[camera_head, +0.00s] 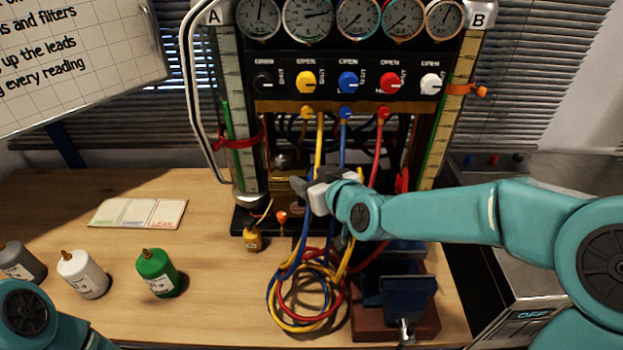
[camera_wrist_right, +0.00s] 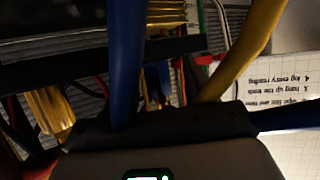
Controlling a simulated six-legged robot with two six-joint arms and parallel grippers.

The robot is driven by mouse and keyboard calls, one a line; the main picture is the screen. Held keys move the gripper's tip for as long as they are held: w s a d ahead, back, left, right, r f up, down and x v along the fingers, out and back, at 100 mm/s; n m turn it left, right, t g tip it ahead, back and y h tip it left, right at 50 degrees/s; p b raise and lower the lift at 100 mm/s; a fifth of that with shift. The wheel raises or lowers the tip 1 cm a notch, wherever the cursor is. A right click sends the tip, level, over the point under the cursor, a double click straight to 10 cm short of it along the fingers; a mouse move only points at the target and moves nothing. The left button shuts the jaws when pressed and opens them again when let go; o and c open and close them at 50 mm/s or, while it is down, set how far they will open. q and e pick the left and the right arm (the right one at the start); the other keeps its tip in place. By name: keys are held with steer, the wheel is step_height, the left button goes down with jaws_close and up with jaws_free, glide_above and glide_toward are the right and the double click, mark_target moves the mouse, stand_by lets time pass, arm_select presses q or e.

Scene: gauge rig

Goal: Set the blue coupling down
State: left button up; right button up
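My right gripper (camera_head: 302,187) reaches in from the right, in front of the lower part of the gauge rig (camera_head: 310,107). Its fingertips are dark and small in the head view, so I cannot tell whether they are open or shut. A blue hose (camera_head: 344,148) hangs from the manifold and passes behind my right wrist. In the wrist view a thick blue hose (camera_wrist_right: 126,60) runs close in front of the gripper, beside a yellow hose (camera_wrist_right: 238,50). I cannot make out the blue coupling or whether it is held. My left gripper is out of view.
Coiled red, yellow and blue hoses (camera_head: 308,322) lie on the wooden bench (camera_head: 215,270). A blue vise (camera_head: 405,292) stands to their right. Bench between the card (camera_head: 140,213) and rig is clear.

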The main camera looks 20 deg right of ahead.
steer(key=shift+d+f, duration=0.1)
steer(key=shift+d, duration=0.05)
stand_by(0.7)
steer(key=shift+r+p, duration=0.25)
steer(key=shift+p, duration=0.05)
steer(key=v, duration=1.2)
steer(key=shift+w+f, duration=0.1)
steer(key=shift+f, duration=0.05)
